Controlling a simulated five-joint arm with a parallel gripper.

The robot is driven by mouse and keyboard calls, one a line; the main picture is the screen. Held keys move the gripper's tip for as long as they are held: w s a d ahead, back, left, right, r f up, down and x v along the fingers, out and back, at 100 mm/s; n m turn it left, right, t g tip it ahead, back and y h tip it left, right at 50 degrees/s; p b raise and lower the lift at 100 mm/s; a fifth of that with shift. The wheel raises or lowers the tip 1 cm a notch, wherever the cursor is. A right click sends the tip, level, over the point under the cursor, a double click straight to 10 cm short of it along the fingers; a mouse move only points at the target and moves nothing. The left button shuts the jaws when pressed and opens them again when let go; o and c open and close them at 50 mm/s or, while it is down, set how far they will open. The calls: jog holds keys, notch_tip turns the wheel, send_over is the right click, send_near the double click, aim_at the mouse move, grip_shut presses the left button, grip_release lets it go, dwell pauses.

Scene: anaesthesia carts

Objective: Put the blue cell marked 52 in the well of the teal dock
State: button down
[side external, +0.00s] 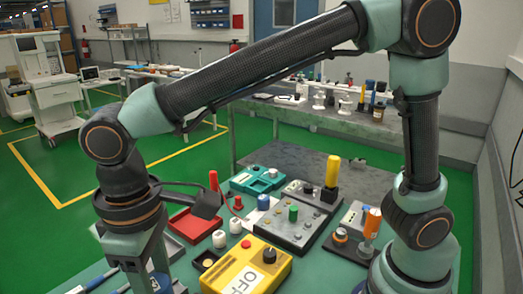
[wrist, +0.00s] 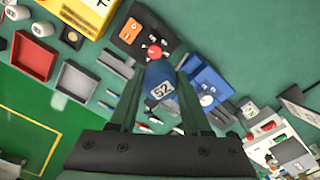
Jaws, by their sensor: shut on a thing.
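The blue cell (wrist: 160,87) shows a pale label reading 52 in the wrist view. My gripper (wrist: 160,78) is shut on it, with one finger along each side. A red round top (wrist: 154,52) shows at its far end; I cannot tell if it belongs to the cell. In the side view my gripper is at the bottom left, its tips cut off by the frame edge, well apart from the dock. The teal dock (side external: 250,184) lies at the back of the bench in the side view; I cannot see into its well clearly.
A red tray (side external: 190,227), a yellow box (side external: 247,272), a grey panel with a green knob (side external: 293,213) and an upright yellow post (side external: 333,170) crowd the bench. The wrist view shows a blue unit (wrist: 207,80) beside the cell and an empty grey tray (wrist: 75,82).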

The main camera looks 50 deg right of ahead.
jog(key=s+a+n, duration=0.2)
jog(key=s+a, duration=0.5)
jog(key=a, duration=0.1)
jog(key=f, duration=1.9)
jog(key=shift+s+f, duration=0.2)
jog(key=shift+f, duration=0.1)
jog(key=shift+f, duration=0.15)
jog(key=shift+c, duration=1.8)
grip_release()
